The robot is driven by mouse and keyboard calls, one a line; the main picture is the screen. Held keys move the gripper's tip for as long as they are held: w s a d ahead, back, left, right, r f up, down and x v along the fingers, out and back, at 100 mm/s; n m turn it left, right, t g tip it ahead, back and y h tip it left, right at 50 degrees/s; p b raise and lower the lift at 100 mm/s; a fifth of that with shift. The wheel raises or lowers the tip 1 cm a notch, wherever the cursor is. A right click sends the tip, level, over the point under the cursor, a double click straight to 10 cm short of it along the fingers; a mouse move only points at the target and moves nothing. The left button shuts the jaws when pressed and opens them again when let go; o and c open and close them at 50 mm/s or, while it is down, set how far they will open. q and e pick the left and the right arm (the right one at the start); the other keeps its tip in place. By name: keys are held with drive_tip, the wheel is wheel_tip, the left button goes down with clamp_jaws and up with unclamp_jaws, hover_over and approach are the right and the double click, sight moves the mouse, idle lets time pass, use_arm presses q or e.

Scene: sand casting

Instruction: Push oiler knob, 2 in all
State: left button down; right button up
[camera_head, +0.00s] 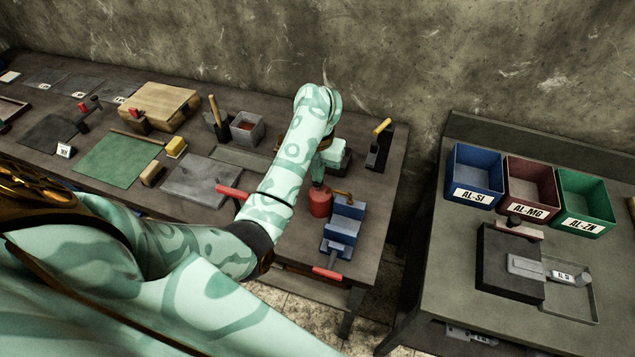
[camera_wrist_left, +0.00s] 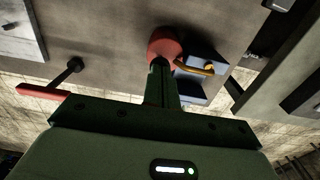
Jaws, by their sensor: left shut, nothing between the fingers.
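The oiler (camera_head: 320,203) is a small red can with a thin brass spout. It stands on the workbench beside a blue vise (camera_head: 345,222). My left gripper (camera_head: 318,180) is shut and empty, directly above the oiler, pointing down. In the left wrist view the shut fingers (camera_wrist_left: 160,68) overlap the red oiler (camera_wrist_left: 165,43), with the spout reaching right. The knob on top is hidden by the fingers, and I cannot tell whether they touch it. My right gripper is not in view.
A red-handled lever (camera_head: 232,192) lies left of my arm, and a yellow-handled tool (camera_head: 381,128) stands at the back right. The vise has a red handle at the front edge. A gap separates this bench from the one with blue, dark red and green bins (camera_head: 582,228).

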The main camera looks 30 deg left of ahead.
use_arm(q)
drive_tip(key=shift+f, duration=0.1)
drive_tip(key=shift+f+b, duration=0.5)
drive_tip(key=shift+f, duration=0.15)
wheel_tip(320, 180, up, 3)
drive_tip(key=p, duration=0.3)
drive_tip(key=shift+f, duration=0.1)
drive_tip(key=shift+f, duration=0.1)
idle(0.3)
